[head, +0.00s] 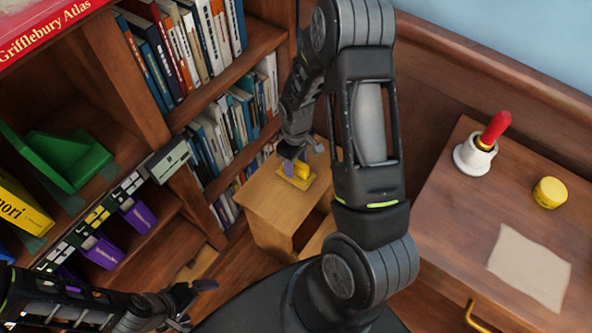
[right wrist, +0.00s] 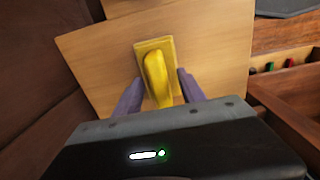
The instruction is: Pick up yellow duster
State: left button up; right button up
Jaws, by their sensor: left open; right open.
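The yellow duster (head: 301,171) lies on a small light-wood stool or step (head: 258,201) in the middle of the head view. It has a flat yellow base with a raised yellow handle. In the right wrist view the duster (right wrist: 155,68) lies between the two purple fingers of my right gripper (right wrist: 158,88), which is open. The fingers stand on either side of the duster, with gaps showing; I cannot tell their exact height above it. My left gripper (head: 190,298) is open and empty at the lower left of the head view, far from the duster.
A bookcase (head: 143,97) full of books stands at the left, close to the stool. A wooden desk (head: 447,226) at the right holds a white holder with a red-handled thing (head: 473,158), a yellow round pot (head: 550,193) and a paper sheet (head: 528,267).

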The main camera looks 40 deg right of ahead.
jog(key=shift+f, duration=0.1)
jog(key=shift+c, duration=0.5)
grip_shut()
dwell(0.3)
